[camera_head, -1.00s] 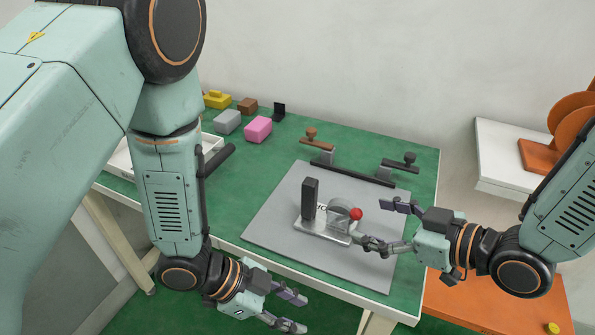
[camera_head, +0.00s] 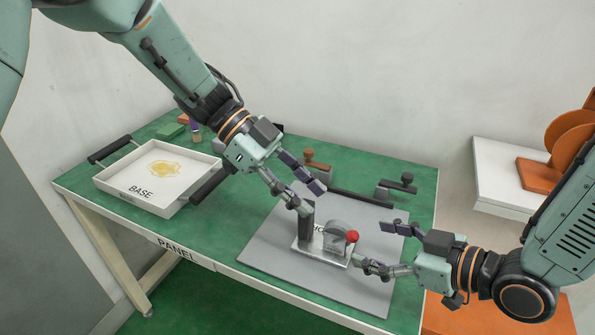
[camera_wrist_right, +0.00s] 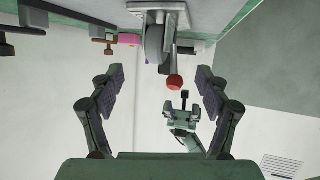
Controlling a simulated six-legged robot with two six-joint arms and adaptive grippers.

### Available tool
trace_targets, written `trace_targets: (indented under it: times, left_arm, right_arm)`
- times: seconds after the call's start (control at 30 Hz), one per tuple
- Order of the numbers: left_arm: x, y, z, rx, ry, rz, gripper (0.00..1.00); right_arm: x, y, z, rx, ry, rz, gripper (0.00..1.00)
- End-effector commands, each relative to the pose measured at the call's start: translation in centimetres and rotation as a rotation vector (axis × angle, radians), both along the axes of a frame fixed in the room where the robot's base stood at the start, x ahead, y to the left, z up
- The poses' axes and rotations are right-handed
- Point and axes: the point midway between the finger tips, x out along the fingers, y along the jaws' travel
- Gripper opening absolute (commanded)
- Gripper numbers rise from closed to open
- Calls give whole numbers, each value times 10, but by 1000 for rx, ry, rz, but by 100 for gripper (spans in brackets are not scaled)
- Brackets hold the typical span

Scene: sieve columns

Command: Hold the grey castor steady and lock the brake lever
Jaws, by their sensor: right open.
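The grey castor (camera_head: 335,232) stands on a metal base plate on a grey mat, with a dark upright post (camera_head: 307,224) at its left. Its brake lever ends in a red knob (camera_head: 351,236). My left gripper (camera_head: 312,199) is open at the top of the post; one finger overlaps the post, and contact cannot be told. My right gripper (camera_head: 373,244) is open, just right of the red knob. In the right wrist view the castor wheel (camera_wrist_right: 155,44) is at the top, and the red knob (camera_wrist_right: 173,83) appears between my open right fingers (camera_wrist_right: 160,80).
Brown (camera_head: 314,162) and dark (camera_head: 397,184) clamp-like fixtures stand behind the mat (camera_head: 270,255). A white shelf (camera_head: 500,170) is at the right. The mat's front is clear.

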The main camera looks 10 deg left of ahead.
Motion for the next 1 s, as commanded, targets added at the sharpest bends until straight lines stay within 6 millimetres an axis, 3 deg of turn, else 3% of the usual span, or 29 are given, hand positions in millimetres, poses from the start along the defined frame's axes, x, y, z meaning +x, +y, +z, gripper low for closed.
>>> trace_targets:
  times: [0.1, 0.23, 0.47, 1.0]
  left_arm:
    - [10, 7, 17, 20, 24, 25, 38]
    - [14, 11, 25, 33, 39, 39, 38]
    - [14, 12, 26, 34, 43, 41, 38]
    - [14, 11, 25, 34, 42, 41, 38]
  right_arm:
    - [0, 0, 0, 0, 0, 0, 76]
    - [0, 0, -1, -1, 1, 0, 76]
    - [8, 10, -7, -5, 1, 3, 76]
    - [39, 53, -28, -3, -1, 2, 76]
